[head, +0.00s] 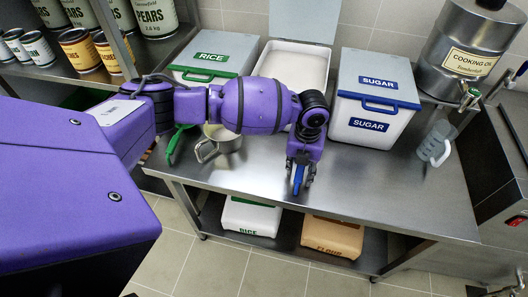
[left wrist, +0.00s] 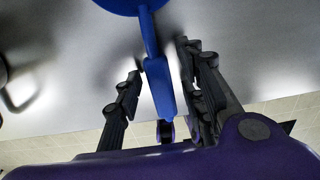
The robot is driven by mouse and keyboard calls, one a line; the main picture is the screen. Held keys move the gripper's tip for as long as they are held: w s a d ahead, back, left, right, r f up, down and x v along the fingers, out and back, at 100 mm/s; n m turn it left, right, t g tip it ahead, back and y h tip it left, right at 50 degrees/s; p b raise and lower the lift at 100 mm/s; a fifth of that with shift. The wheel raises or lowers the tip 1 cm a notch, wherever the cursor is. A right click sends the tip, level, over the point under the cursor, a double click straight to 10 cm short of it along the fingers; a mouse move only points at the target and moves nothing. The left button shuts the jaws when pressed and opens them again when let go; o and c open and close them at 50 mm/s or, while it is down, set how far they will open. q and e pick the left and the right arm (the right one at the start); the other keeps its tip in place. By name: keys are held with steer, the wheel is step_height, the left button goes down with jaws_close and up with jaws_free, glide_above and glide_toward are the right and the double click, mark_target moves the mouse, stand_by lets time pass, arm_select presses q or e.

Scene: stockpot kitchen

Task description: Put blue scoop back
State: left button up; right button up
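The blue scoop (left wrist: 158,88) shows in the left wrist view with its handle between my left fingers and its round bowl cut off at the top edge. In the head view its blue handle (head: 298,180) shows under my left gripper (head: 301,172), at the counter's front. The fingers stand apart, with a clear gap on the handle's left and a smaller one on its right. The bowl is hidden in the head view. The white sugar bin (head: 369,132), with blue labels and a closed blue-handled lid, stands right of the gripper. My right gripper is not in view.
The closed rice bin (head: 212,52) and an open bin of white contents (head: 292,66) stand behind my arm. The counter's front right is clear.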

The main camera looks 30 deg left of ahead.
arm_select(q)
step_height(320, 180, up, 12)
stand_by(0.3)
steer(key=shift+f, duration=0.15)
stand_by(1.2)
